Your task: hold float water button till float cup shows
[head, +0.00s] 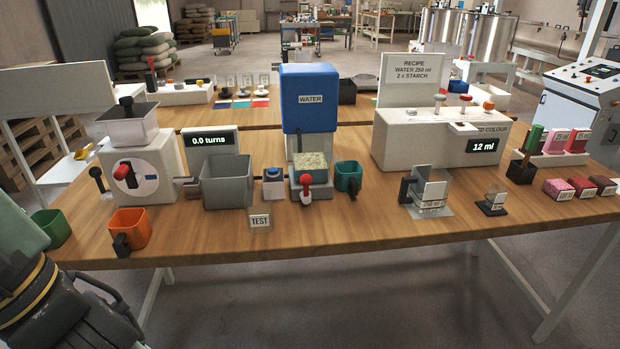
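The blue WATER tank (310,112) stands at mid-table in the head view. Below it are a red-knobbed tap (306,180) and a square container of pale grainy material (311,163). A small box with a blue button (273,180) sits to their left. A white station (412,138) at right has coloured knobs on top and a display (483,146) reading 12 ml. I cannot tell which button or cup is the float one. My gripper (88,312) is a dark shape at lower left, well away from these; its fingers are not clear.
A teal cup (348,177), grey bin (226,184), TEST card (260,221), orange cup (128,228) and green cup (52,228) line the front.

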